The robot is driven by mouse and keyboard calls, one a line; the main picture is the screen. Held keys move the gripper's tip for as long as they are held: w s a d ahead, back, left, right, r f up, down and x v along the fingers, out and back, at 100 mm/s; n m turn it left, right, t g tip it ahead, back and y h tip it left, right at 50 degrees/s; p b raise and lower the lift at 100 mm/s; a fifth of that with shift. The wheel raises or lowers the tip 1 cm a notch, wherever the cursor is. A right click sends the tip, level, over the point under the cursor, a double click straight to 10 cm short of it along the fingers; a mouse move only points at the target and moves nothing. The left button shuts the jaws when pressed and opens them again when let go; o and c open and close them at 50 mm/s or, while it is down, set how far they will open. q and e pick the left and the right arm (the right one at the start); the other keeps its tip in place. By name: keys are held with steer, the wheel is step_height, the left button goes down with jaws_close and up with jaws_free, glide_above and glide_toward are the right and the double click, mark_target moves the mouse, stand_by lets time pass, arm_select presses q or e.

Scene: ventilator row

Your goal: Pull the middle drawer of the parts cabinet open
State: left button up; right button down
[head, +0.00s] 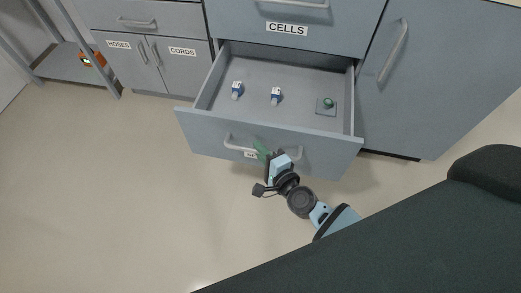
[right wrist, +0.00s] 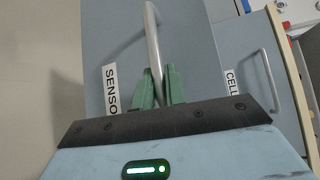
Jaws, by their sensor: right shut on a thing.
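A grey-blue drawer (head: 205,140) of the parts cabinet stands pulled out below the closed drawer labelled CELLS (head: 287,29). Its front has a bar handle (head: 236,146) and a label mostly hidden by my gripper; in the right wrist view the label (right wrist: 111,90) reads "SENSO" before it is cut off. My right gripper (head: 264,151) is at the drawer front with its green fingers (right wrist: 156,88) shut on the bar handle (right wrist: 152,35). Two small blue-and-white parts (head: 236,90) (head: 276,96) and a green-topped piece on a square plate (head: 327,105) lie inside. My left gripper is not in view.
To the right is a closed cabinet door (head: 430,85) with a slanting handle. To the left are closed doors labelled HOSES (head: 118,44) and CORDS (head: 182,51). An orange item (head: 86,59) sits on a low shelf. The floor (head: 110,190) before the drawer is clear.

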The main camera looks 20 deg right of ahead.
mark_target(266, 134)
steer(key=w+d, duration=0.2)
steer(key=w, duration=0.1)
steer(key=w+d+b, duration=0.1)
steer(key=w, duration=0.1)
steer(key=shift+w+d, duration=0.15)
steer(key=shift+d, duration=0.15)
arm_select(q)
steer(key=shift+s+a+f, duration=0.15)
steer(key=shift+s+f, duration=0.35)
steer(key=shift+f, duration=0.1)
arm_select(e)
steer(key=c, duration=1.5)
jaws_free()
steer(key=shift+o, duration=0.2)
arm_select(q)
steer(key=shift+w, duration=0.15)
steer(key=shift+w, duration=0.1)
